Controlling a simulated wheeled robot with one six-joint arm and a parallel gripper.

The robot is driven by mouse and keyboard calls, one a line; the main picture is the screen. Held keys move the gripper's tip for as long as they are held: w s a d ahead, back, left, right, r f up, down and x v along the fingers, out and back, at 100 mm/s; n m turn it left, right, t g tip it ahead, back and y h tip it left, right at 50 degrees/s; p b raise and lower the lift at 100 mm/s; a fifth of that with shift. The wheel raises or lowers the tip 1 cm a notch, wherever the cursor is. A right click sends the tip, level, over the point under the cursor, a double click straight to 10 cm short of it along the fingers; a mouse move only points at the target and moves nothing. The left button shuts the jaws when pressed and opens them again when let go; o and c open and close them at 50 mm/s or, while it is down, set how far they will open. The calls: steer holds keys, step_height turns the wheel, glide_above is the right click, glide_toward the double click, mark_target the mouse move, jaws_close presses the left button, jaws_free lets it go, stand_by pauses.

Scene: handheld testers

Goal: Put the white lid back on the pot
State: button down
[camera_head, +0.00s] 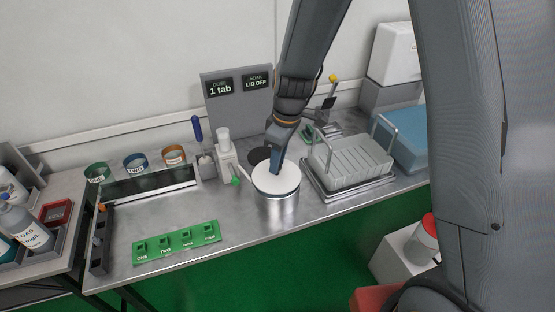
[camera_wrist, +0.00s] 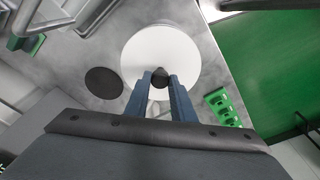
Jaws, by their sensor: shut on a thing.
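The white lid (camera_head: 284,179) is a round disc that lies over the top of the metal pot (camera_head: 277,207). From these views I cannot tell whether it is fully seated on the rim. My gripper (camera_head: 276,168) points down at the lid's middle. In the wrist view, the lid (camera_wrist: 172,48) fills the space ahead of my gripper (camera_wrist: 160,80), whose two blue fingers are shut on the lid's dark knob (camera_wrist: 160,75). The pot is hidden under the lid in the wrist view.
A dark round pad (camera_wrist: 103,83) lies bare beside the pot. A clear rack (camera_head: 350,160) on a tray stands to the right. A white dispenser (camera_head: 226,158) stands left, behind the pot. A green numbered strip (camera_head: 177,242) lies at front left. A sign panel (camera_head: 238,103) stands behind.

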mark_target(283, 176)
steer(key=shift+f, duration=0.4)
steer(key=c, duration=1.5)
jaws_free()
steer(key=shift+r, duration=0.5)
step_height(283, 176, up, 12)
steer(key=s+d+b, duration=0.1)
steer(key=d+b, duration=0.1)
steer(key=b, duration=0.1)
steer(key=s+d+f+m, duration=0.2)
steer(key=s+d+m, duration=0.2)
steer(key=s+d+f+m+h, duration=0.1)
steer(key=s+d+f+m, duration=0.1)
steer(key=s+d+m, duration=0.2)
steer(key=s+d+f+m, duration=0.2)
steer(key=s+d+m, duration=0.2)
steer(key=s, duration=0.2)
steer(key=shift+d+f+h+p, duration=0.2)
steer(key=shift+d+h+p, duration=0.1)
steer(key=shift+d, duration=0.05)
